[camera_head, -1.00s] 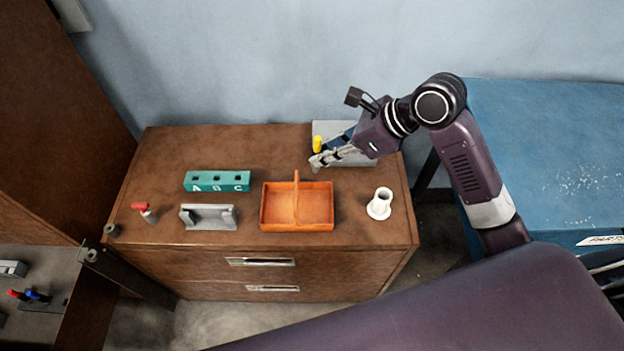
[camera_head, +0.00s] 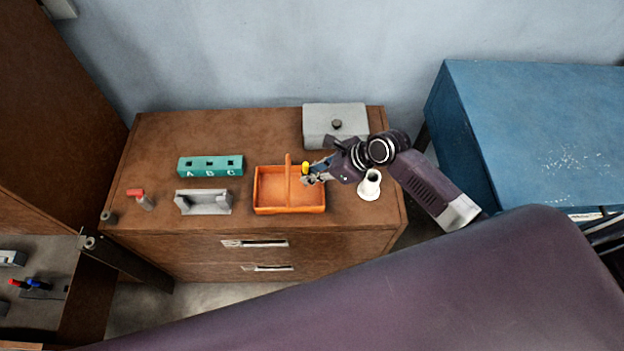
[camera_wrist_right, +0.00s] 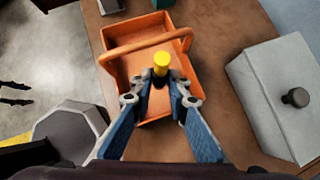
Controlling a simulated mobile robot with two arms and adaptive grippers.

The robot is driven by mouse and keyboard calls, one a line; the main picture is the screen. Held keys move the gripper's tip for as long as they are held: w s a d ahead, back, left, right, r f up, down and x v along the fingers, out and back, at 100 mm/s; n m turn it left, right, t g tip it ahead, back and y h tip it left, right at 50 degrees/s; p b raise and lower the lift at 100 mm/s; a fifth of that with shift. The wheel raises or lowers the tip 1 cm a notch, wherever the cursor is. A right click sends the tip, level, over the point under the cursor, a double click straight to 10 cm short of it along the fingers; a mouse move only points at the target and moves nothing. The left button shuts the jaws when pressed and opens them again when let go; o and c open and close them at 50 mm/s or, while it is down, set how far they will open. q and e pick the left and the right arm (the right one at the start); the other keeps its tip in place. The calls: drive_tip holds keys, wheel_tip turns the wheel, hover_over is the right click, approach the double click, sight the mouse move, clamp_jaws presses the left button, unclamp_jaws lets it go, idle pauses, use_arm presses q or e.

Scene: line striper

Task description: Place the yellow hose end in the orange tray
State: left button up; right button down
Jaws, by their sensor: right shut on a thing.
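The yellow hose end (camera_head: 305,168) is a small yellow cylinder. My right gripper (camera_head: 308,179) is shut on it, at the right edge of the orange tray (camera_head: 289,210). In the right wrist view the yellow hose end (camera_wrist_right: 161,62) stands between the fingertips of my right gripper (camera_wrist_right: 160,92), with the orange tray (camera_wrist_right: 114,65) and its arched handle behind it. From these views I cannot tell how high the hose end is above the tray. My left gripper does not show.
A grey box with a knob (camera_head: 335,125) stands at the back right. A white flanged tube (camera_head: 370,186) stands right of the tray. A teal block (camera_head: 211,166), a grey bracket (camera_head: 203,202) and a red-topped item (camera_head: 140,198) are to the left. The dresser's back middle is clear.

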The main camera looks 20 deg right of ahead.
wheel_tip(320, 180, down, 4)
drive_tip(key=shift+r, duration=0.1)
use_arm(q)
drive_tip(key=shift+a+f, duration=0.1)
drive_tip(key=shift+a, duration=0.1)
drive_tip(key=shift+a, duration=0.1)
use_arm(e)
drive_tip(key=c, duration=1.8)
unclamp_jaws()
drive_tip(key=shift+f, duration=0.2)
drive_tip(key=shift+c, duration=0.2)
drive_tip(key=shift+r, duration=0.25)
drive_tip(key=v, duration=1.2)
drive_tip(key=shift+a, duration=0.1)
